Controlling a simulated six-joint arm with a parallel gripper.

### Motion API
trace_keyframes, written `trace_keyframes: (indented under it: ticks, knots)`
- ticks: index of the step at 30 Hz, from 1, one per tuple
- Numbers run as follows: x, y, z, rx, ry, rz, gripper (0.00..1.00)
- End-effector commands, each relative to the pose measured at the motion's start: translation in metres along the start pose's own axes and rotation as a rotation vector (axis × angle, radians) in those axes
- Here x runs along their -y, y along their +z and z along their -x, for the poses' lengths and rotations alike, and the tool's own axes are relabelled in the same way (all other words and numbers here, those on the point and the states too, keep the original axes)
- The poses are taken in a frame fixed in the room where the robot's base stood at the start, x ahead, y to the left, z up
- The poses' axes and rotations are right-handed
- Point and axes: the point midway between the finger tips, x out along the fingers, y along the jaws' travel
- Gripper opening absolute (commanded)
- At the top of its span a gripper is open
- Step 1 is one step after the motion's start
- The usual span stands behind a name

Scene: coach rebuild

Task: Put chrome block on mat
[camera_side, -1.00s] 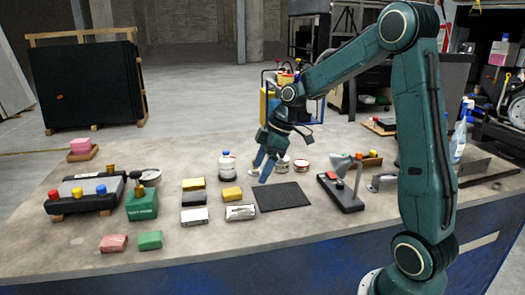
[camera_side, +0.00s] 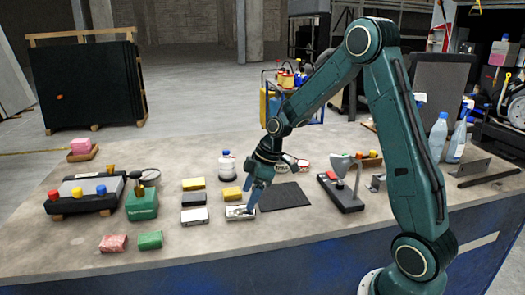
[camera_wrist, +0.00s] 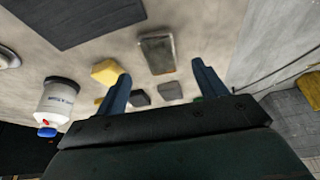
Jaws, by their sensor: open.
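The chrome block (camera_side: 233,215), a shiny silver bar, lies flat on the bench in the front row of blocks, left of the mat. The black mat (camera_side: 286,196) is flat and bare. My gripper (camera_side: 246,209) is open and empty, with its fingers down at the chrome block and covering part of it in the side view. In the wrist view, the block (camera_wrist: 158,53) shows ahead between the two spread fingers of my gripper (camera_wrist: 161,75). The mat (camera_wrist: 75,18) shows at upper left there. I cannot tell whether a finger touches the block.
A yellow block (camera_side: 231,193) lies just behind the chrome block. Another yellow block (camera_side: 193,184), a dark-topped block (camera_side: 194,198) and a pale block (camera_side: 194,215) lie left. A white bottle (camera_side: 227,166) stands behind. A lamp-like stand (camera_side: 343,190) is right of the mat.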

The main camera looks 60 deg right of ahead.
Motion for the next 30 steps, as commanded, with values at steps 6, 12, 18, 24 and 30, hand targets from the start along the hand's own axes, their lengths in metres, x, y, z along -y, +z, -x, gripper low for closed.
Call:
trace_keyframes:
  ticks: [6,12,18,24,30]
  knots:
    - [0.0,0.0,-0.004,0.001,-0.002,0.0,0.71]
    - [0.001,-0.001,-0.022,0.003,-0.003,0.0,0.71]
    - [0.001,-0.002,-0.044,0.002,-0.003,0.001,0.71]
    - [0.0,-0.002,-0.052,0.001,0.0,0.001,0.71]
    - [0.0,-0.002,-0.052,0.001,0.0,0.001,0.71]
